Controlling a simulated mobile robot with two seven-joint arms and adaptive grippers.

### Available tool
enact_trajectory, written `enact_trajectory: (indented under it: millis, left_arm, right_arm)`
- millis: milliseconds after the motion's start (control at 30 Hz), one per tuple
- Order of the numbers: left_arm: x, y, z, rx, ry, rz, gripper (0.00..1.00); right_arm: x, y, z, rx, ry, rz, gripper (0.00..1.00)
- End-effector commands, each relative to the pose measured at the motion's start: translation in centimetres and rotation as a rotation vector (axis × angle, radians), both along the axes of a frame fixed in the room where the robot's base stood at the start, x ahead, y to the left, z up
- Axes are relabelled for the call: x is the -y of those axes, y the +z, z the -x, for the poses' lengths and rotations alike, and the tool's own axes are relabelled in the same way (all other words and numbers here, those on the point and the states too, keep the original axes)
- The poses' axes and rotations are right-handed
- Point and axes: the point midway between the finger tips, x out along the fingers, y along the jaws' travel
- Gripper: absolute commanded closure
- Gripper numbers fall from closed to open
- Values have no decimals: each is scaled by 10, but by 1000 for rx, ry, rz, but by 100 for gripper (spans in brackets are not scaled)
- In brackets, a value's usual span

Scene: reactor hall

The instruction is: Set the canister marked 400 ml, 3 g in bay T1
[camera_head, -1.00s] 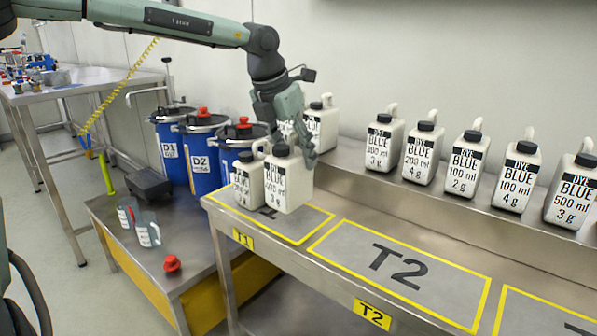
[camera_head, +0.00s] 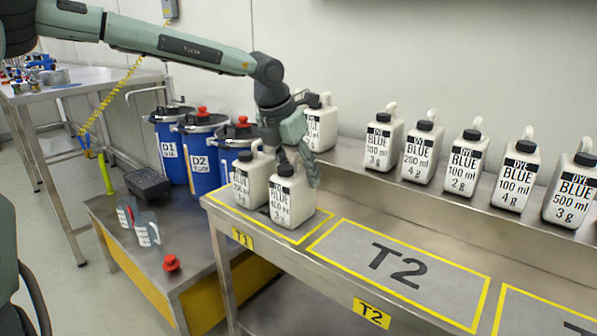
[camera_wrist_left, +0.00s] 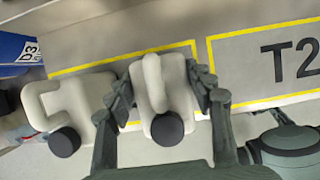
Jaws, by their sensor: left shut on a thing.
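My left gripper (camera_head: 300,168) is shut on a white canister (camera_head: 291,202) with a black cap. Its label faces the head camera, but the small print is hard to read. The canister is upright, in the front right part of bay T1 (camera_head: 322,219); I cannot tell whether its base touches the surface. A second white canister (camera_head: 250,181) stands in T1 just left of and behind it. In the left wrist view the fingers (camera_wrist_left: 163,84) flank the held canister's handle (camera_wrist_left: 152,80), and the second canister (camera_wrist_left: 85,98) is to the left. My right gripper is not in view.
Several labelled dye canisters (camera_head: 464,165) stand on the raised rear shelf. Bay T2 (camera_head: 350,250) to the right is empty.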

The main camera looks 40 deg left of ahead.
Motion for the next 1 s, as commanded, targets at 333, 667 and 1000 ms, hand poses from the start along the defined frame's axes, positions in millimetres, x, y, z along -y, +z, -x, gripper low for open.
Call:
enact_trajectory:
  millis: [333,667,1000]
  left_arm:
    - [0,0,0,0,0,0,27]
    - [0,1,0,0,0,0,27]
    - [-2,63,24,6,0,0,27]
  right_arm:
    - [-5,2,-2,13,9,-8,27]
    - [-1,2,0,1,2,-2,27]
    - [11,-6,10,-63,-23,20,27]
